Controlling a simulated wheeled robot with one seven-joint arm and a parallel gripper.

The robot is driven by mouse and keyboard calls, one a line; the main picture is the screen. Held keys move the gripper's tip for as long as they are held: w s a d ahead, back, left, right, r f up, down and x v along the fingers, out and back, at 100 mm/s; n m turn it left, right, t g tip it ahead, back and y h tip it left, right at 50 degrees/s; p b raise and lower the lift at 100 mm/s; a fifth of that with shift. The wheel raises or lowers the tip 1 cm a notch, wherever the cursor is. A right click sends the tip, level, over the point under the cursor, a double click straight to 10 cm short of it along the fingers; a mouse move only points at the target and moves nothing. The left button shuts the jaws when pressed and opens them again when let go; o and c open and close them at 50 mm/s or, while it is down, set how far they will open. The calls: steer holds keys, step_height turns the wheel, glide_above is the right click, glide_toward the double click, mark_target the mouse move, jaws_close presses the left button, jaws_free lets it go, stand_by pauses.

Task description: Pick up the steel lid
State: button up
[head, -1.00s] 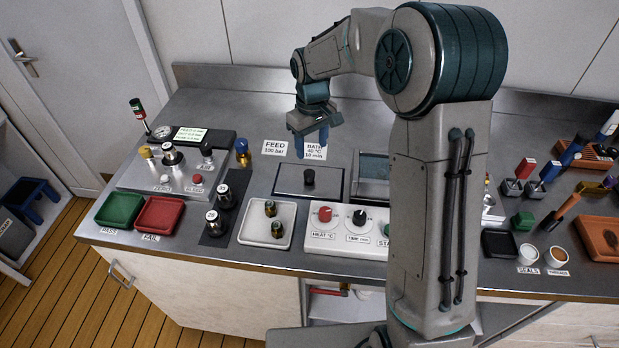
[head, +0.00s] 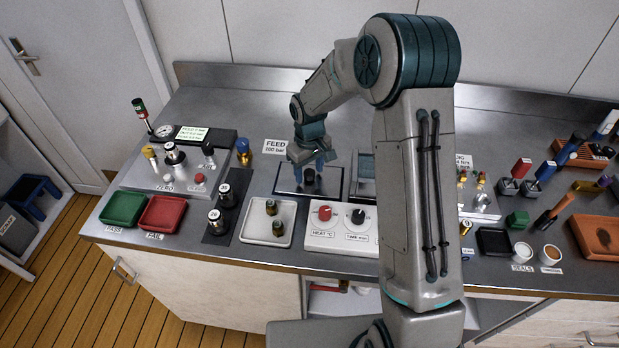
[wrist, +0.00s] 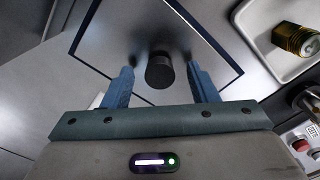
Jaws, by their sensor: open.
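The steel lid (head: 291,182) is a flat square plate with a dark edge and a black round knob (head: 309,177), lying on the bench. The lid fills the upper middle of the wrist view (wrist: 112,32). My gripper (head: 311,164) is just above the lid at the knob. In the wrist view, its two blue fingers (wrist: 161,88) are apart, one on each side of the knob (wrist: 160,70), with gaps between. The gripper is open and empty. Whether the fingertips are level with the knob is hard to tell.
A white tray (head: 252,237) with two small brass-and-dark cylinders stands front-left of the lid. A control box with knobs (head: 340,239) is in front. An open steel bath (head: 363,166) is to the right, partly behind my arm.

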steer(key=c, duration=1.1)
steer(key=shift+c, duration=0.2)
steer(key=shift+r, duration=0.1)
